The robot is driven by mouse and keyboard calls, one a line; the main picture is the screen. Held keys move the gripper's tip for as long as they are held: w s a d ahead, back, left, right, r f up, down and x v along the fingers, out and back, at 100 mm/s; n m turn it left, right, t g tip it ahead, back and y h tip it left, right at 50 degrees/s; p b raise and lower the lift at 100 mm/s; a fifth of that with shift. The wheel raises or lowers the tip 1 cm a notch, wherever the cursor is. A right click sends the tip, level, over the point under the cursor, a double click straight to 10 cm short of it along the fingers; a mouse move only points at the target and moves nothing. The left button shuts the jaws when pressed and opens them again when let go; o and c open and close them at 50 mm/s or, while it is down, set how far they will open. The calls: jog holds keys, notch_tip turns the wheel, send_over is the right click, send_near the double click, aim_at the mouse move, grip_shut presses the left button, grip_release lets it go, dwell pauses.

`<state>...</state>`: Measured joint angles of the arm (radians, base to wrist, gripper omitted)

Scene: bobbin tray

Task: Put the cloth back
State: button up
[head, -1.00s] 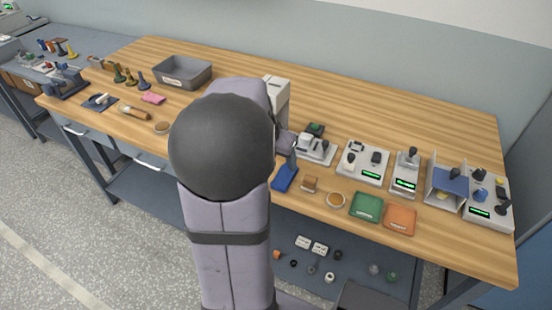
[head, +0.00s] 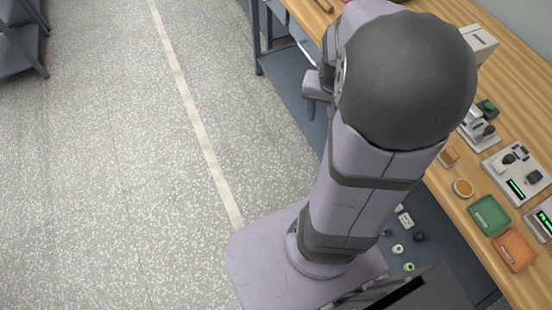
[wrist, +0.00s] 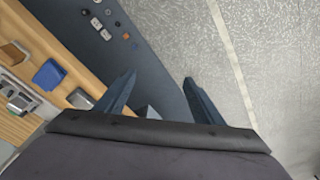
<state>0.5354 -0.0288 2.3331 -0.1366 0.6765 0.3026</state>
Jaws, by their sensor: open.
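A blue folded piece that looks like cloth (wrist: 49,74) lies on the wooden bench near its front edge, at the left of the wrist view. In the head view my arm hides it. My gripper (wrist: 160,90) is open, with nothing between its two fingers. It is out past the bench's front edge, above the lower shelf and floor, apart from the blue piece.
The wooden bench (head: 440,190) carries a round dish (head: 463,187), a green tray (head: 488,216), an orange tray (head: 514,250) and a device with a lit display (head: 517,170). Small parts (head: 398,249) lie on the lower shelf.

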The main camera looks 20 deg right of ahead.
jog(key=s+a+f+n+y, duration=0.1)
jog(key=a+n, duration=0.3)
jog(key=a, duration=0.5)
jog(key=s+a+f+n+g, duration=0.1)
jog(key=s+a+f+n, duration=0.1)
jog(key=a, duration=0.7)
jog(key=shift+s+n+y, duration=0.4)
jog(key=shift+s+n, duration=0.2)
jog(key=shift+n, duration=0.6)
